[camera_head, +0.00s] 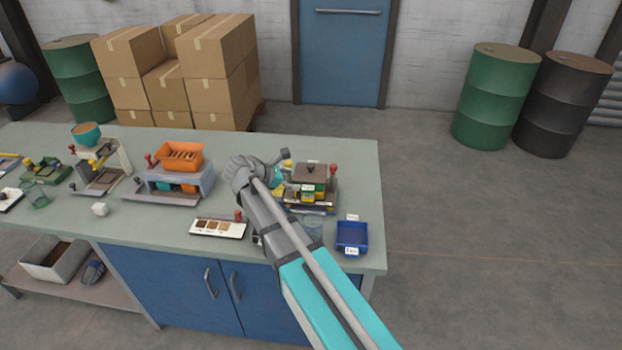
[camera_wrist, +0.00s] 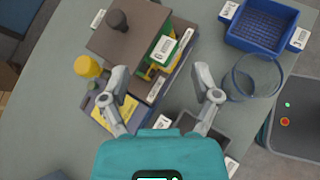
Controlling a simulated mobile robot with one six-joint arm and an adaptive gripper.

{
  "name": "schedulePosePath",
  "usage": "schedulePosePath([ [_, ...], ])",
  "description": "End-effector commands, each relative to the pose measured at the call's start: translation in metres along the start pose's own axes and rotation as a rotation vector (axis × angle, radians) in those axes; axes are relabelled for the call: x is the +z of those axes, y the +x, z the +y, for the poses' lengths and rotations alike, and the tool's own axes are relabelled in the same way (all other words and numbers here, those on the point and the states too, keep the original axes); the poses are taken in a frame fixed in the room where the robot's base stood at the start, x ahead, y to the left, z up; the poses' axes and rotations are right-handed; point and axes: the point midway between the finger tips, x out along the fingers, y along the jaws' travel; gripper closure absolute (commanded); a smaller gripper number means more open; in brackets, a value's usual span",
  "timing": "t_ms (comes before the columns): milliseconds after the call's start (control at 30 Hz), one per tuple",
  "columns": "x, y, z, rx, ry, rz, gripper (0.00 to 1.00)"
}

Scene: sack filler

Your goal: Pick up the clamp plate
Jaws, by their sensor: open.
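A dark brown flat plate with a round black knob, which looks like the clamp plate (camera_wrist: 126,42), lies at the upper left in the wrist view. It sits on top of a small green and yellow fixture (camera_wrist: 161,62); in the head view the plate (camera_head: 311,173) shows right of my arm. My gripper (camera_wrist: 162,84) is open and empty, its two fingers spread over the fixture's lower edge and the bench. The plate is up and left of the space between the fingers. In the head view my arm hides most of the gripper.
A blue bin (camera_wrist: 262,24) and a clear cup (camera_wrist: 252,78) stand right of my gripper. A yellow knob (camera_wrist: 88,66) sticks up beside the fixture on the left. An orange hopper (camera_head: 180,157) stands further left on the bench (camera_head: 150,232).

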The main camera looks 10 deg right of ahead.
Motion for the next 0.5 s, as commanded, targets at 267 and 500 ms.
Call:
schedulePosePath([
  [267,-0.009,-0.026,0.04,0.074,-0.255,-0.152,0.21],
  [500,-0.008,-0.029,0.043,0.079,-0.284,-0.171,0.21],
])
